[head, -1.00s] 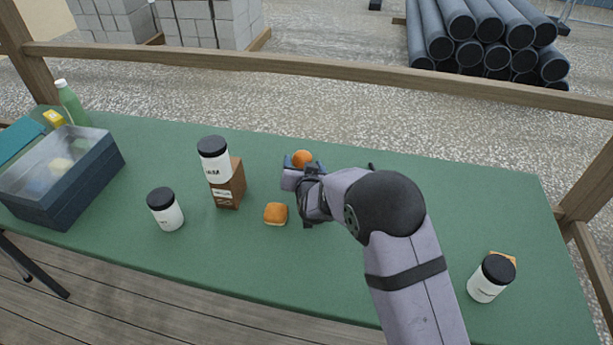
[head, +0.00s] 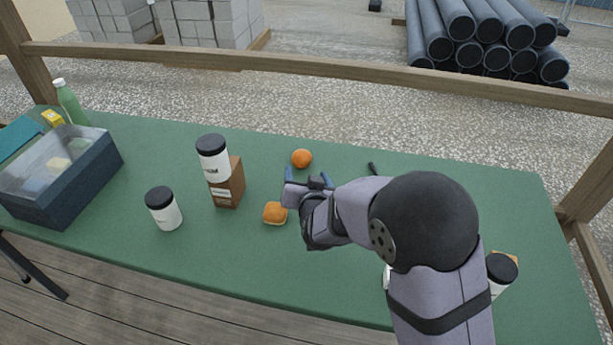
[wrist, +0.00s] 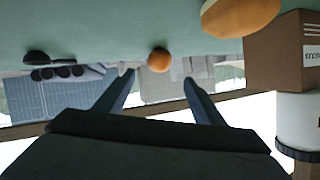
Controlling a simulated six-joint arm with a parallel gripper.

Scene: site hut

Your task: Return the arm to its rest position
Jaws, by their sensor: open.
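My gripper (head: 308,177) is open and empty above the middle of the green table. In the wrist view, its two dark fingers (wrist: 160,88) stand apart with nothing between their tips. An orange (head: 301,158) rests on the table just beyond the gripper; it also shows in the wrist view (wrist: 158,60). My arm is bent and reaches in from the lower right.
Another jar (head: 165,212) is nearer. A dark bin (head: 60,185) and green bottle (head: 70,103) are far left. My arm partly hides a jar (head: 502,270) and a white item (head: 386,277).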

